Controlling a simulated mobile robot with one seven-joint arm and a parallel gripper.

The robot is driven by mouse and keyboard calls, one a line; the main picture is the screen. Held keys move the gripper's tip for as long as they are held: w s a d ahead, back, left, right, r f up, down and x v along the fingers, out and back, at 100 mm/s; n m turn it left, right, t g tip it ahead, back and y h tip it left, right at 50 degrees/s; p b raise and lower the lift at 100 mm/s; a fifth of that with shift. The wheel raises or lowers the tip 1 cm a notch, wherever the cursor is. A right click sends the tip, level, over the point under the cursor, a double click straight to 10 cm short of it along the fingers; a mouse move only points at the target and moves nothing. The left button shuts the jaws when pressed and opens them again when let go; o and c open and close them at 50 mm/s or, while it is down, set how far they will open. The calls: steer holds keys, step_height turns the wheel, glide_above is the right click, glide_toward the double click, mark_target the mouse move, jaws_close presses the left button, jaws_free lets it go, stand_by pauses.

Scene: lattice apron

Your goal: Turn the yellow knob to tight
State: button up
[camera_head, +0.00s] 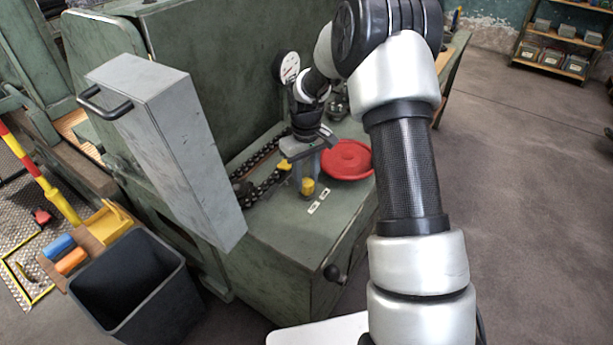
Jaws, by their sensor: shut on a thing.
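The yellow knob (308,187) stands on the top of the green machine (280,222), close to the front edge of that surface. My gripper (308,176) points down over it, with its fingers around the knob's upper part and shut on it. Two small pale label plates (319,201) lie on the machine top just right of the knob. Their writing is too small to read, and I cannot tell which way the knob is turned.
A red round disc (346,160) is right beside my gripper. A dark chain (262,184) runs behind and left. A grey box with a handle (165,140) rises at left. A black-balled lever (333,273) sticks out in front. A dark bin (140,285) stands on the floor.

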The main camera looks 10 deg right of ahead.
mark_target(306, 181)
steer(key=n+p, duration=0.1)
steer(key=n, duration=0.5)
steer(key=shift+a+n, duration=0.1)
steer(key=shift+n, duration=0.3)
stand_by(0.4)
steer(key=o, duration=1)
steer(key=shift+o, duration=0.2)
step_height(306, 181, up, 18)
steer(key=p, duration=0.1)
steer(key=shift+f+p, duration=0.25)
steer(key=shift+p, duration=0.1)
